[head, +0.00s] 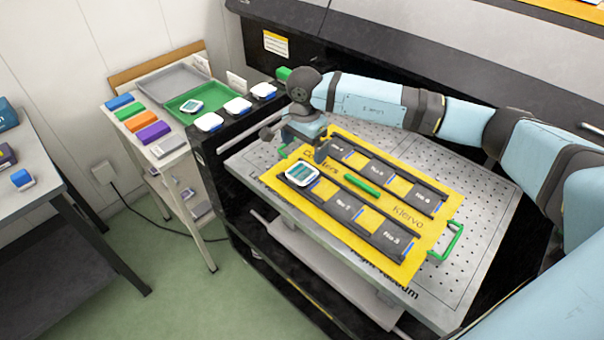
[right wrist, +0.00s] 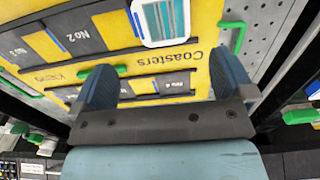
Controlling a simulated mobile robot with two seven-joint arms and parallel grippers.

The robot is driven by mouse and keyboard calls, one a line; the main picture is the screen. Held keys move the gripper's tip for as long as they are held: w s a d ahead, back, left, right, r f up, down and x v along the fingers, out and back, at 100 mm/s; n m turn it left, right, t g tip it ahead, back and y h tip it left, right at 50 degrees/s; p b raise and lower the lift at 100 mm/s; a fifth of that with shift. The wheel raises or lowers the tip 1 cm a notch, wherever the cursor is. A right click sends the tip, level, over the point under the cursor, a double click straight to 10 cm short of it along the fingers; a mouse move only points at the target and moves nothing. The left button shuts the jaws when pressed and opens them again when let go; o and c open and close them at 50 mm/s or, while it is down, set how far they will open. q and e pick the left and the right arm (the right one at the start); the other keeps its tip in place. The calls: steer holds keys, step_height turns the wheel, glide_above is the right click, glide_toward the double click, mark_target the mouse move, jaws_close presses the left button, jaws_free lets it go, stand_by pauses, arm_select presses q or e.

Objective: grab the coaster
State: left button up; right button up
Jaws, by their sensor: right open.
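A white coaster (head: 300,174) with a teal striped print lies at the near-left end of a yellow jig board (head: 366,214), in the row of dark numbered slots nearer me. It also shows at the top of the right wrist view (right wrist: 160,20), beyond the fingertips. My right gripper (head: 303,142) is open and empty, above the board's far-left end and behind the coaster, not touching it. In the right wrist view its two blue fingers (right wrist: 163,82) stand wide apart over the board. Another similar coaster (head: 192,106) lies in a green tray. My left gripper is out of view.
The board has green handles (head: 456,240) and a green bar (head: 361,185) between its slot rows. It lies on a perforated grey metal bed (head: 480,185). White-lidded containers (head: 237,105) line the machine's edge at left. A side cart holds colored boxes (head: 141,122) and the green tray (head: 207,94).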

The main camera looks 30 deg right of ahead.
mark_target(302, 173)
step_height(302, 173, down, 4)
steer(key=shift+w+r, duration=0.1)
steer(key=shift+r, duration=0.1)
steer(key=shift+w+a+f+p, duration=0.15)
steer(key=shift+f+p, duration=0.45)
steer(key=shift+f, duration=2.05)
steer(key=c, duration=0.9)
steer(key=shift+r, duration=0.15)
steer(key=shift+c, duration=0.2)
